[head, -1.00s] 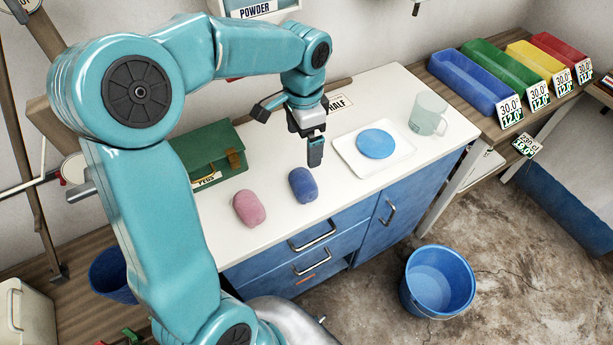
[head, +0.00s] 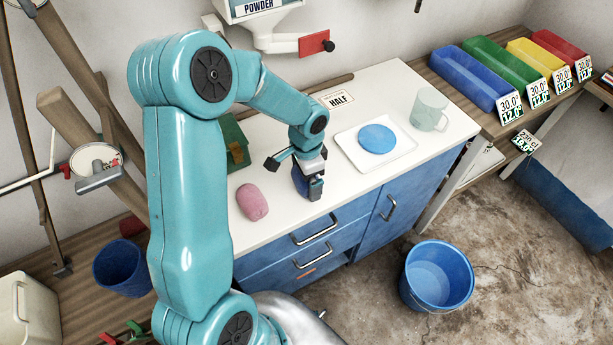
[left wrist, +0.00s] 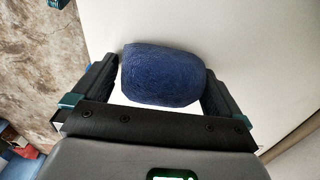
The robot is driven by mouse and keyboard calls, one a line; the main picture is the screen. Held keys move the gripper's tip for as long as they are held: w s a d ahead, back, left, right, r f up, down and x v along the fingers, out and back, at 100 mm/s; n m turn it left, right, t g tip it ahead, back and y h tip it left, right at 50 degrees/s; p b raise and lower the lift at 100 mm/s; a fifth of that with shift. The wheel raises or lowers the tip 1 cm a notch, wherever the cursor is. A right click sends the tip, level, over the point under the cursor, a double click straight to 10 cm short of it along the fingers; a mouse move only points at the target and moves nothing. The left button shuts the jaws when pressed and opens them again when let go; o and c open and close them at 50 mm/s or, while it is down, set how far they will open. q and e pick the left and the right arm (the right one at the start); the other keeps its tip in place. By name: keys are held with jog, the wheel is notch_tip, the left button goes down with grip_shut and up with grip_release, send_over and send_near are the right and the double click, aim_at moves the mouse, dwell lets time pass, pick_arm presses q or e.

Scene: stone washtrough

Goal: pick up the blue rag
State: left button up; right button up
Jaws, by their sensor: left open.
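The blue rag (head: 299,181) is a rolled dark blue bundle on the white counter, mostly hidden behind my left gripper (head: 312,188) in the head view. In the left wrist view the rag (left wrist: 162,75) lies between the two fingers of my left gripper (left wrist: 163,88). The fingers are open, one on each side of it. The rag looks close to both fingers; I cannot tell whether they touch it. My right gripper is not in view.
A pink rag (head: 252,202) lies just left of the blue one. A green box (head: 232,142) stands behind it, partly hidden by my arm. A white tray (head: 405,152) with a blue disc (head: 377,139) and a clear mug (head: 429,109) are to the right. A blue bucket (head: 438,277) stands on the floor.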

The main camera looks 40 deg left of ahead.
pick_arm(q)
jog(key=shift+s, duration=0.15)
jog(key=shift+w, duration=0.2)
jog(key=c, duration=0.9)
jog(key=shift+s, duration=0.1)
jog(key=shift+c, duration=0.2)
